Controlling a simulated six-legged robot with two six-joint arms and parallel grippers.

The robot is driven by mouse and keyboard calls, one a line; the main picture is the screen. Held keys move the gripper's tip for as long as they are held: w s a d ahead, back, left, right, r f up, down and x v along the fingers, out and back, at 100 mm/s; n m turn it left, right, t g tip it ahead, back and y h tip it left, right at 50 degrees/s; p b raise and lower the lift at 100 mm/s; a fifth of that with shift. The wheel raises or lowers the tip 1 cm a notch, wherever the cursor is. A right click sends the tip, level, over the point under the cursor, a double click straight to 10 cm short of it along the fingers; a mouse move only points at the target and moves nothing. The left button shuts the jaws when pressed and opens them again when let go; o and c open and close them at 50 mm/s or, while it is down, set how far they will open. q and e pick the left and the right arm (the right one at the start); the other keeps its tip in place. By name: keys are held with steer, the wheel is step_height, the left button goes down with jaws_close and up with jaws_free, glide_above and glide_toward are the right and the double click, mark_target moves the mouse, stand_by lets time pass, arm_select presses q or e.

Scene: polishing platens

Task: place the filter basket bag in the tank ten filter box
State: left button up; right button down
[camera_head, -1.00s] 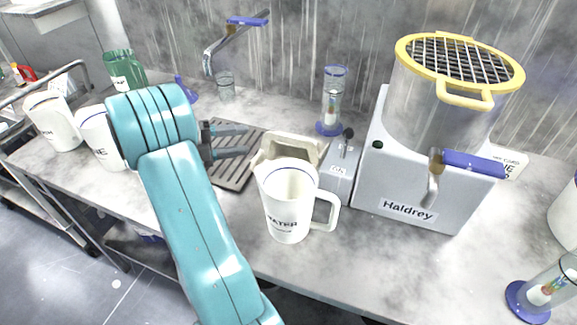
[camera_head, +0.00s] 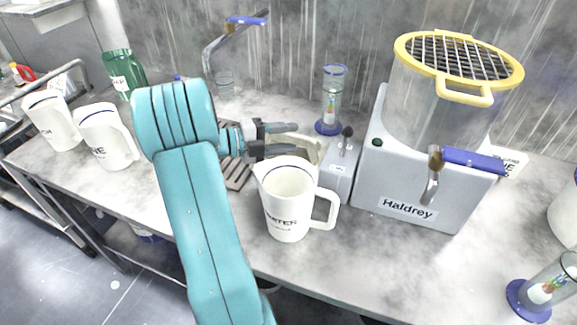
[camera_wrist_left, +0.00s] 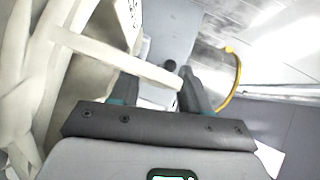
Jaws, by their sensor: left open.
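A cream, open-topped item (camera_head: 313,150) that looks like the filter basket bag stands behind the white pitcher. It fills the left of the left wrist view (camera_wrist_left: 75,50), and a cream strip runs across between my fingers there. My left gripper (camera_head: 290,139) is open at this item's left and upper side; it also shows in the left wrist view (camera_wrist_left: 160,78). I cannot tell whether the fingers touch the strip. I cannot surely pick out the tank ten filter box; a clear cylinder (camera_head: 430,110) with a yellow rim and mesh top sits on the Haldrey machine. My right gripper is not in view.
The white pitcher (camera_head: 288,208) stands in front of the cream item. A grey unit with a black knob (camera_head: 340,170) stands between it and the Haldrey machine (camera_head: 405,195). A dark slatted mat (camera_head: 236,178) lies left. Two pitchers stand farther left.

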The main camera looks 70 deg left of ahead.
arm_select(q)
steer(key=shift+w, duration=0.1)
jaws_close()
steer(key=shift+r, duration=0.1)
